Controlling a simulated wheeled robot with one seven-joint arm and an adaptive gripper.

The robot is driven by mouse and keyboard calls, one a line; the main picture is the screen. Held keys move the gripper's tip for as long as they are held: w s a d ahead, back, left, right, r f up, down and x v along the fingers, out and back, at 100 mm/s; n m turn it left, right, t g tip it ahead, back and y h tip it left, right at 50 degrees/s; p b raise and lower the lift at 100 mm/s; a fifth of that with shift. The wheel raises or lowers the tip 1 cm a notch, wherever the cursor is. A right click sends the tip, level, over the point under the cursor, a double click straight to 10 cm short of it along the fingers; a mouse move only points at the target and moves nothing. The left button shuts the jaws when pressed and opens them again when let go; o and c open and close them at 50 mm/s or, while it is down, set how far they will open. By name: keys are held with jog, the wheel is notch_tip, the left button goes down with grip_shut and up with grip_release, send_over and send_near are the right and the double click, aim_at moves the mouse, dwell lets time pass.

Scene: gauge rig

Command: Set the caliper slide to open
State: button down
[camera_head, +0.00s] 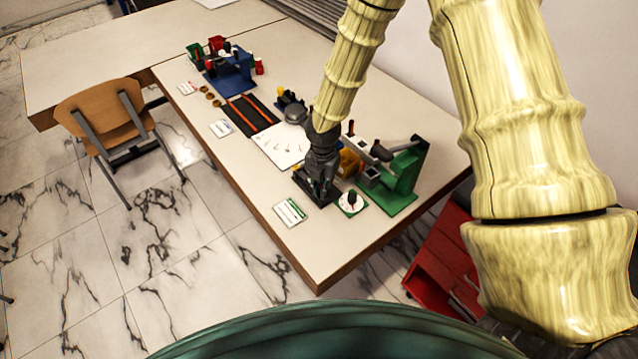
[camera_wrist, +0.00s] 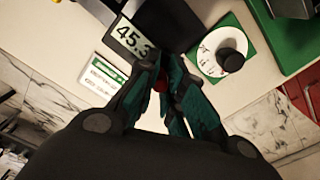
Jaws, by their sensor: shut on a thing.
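The caliper (camera_head: 306,186) is a dark device near the front edge of the table, largely hidden under my gripper. In the wrist view its display (camera_wrist: 131,38) reads about 45.3, with the last digit partly covered. My gripper (camera_head: 321,184) points down over the caliper. In the wrist view my gripper (camera_wrist: 162,76) has its teal fingers closed together at the dark body, beside the display. A small red part shows between the fingers, apparently on the caliper slide. The rest of the slide and its jaws are hidden.
A white dial with a black knob (camera_head: 350,202) sits close right of the caliper. A green stand (camera_head: 404,181) rises behind it. A label card (camera_head: 289,213) lies to the left. A red cabinet (camera_head: 440,262) stands beyond the table's right edge.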

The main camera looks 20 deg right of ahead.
jog(key=shift+s+d, duration=0.1)
jog(key=c, duration=1.5)
grip_release()
jog(key=shift+s+d, duration=0.1)
jog(key=shift+s, duration=0.05)
jog(key=shift+o, duration=0.2)
jog(key=shift+r, duration=0.1)
jog(key=shift+r, duration=0.25)
notch_tip(320, 180, up, 11)
jog(key=shift+r, duration=0.15)
